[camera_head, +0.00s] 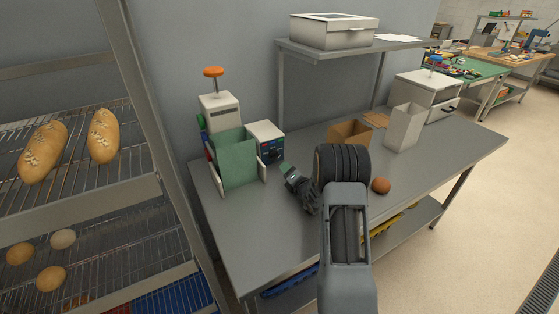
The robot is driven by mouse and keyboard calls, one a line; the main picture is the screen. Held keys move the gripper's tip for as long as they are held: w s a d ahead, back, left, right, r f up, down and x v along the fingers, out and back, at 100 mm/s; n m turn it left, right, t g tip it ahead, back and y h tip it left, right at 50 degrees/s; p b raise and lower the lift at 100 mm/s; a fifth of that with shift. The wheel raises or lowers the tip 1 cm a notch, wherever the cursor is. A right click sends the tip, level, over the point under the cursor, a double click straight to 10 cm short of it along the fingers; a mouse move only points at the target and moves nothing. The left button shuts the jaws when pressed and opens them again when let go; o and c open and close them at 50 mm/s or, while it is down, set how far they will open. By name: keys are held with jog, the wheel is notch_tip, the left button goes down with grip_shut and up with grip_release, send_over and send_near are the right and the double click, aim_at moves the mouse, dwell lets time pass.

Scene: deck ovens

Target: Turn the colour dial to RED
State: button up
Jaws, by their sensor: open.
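A small light-grey box (267,131) stands on the steel table, right of the green bin. Its dark front panel (270,150) carries small coloured marks, with red and blue among them. I cannot make out which part is the colour dial or where it points. My gripper (286,171) is open, in front of the box and a little lower right of the panel in the picture. Its tips point up and left towards the panel. They look close to it, but I cannot tell whether they touch. Nothing shows between them.
A green bin (235,160) and an orange-topped dispenser (216,100) stand left of the box. A brown ball (381,185), a cardboard box (350,132) and a white container (404,127) are to the right. A bread rack (85,200) stands at the left.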

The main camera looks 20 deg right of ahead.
aim_at(277, 158)
jog(key=w, duration=0.4)
jog(key=w+a+p, duration=0.1)
jog(key=w, duration=0.2)
grip_shut()
dwell(0.4)
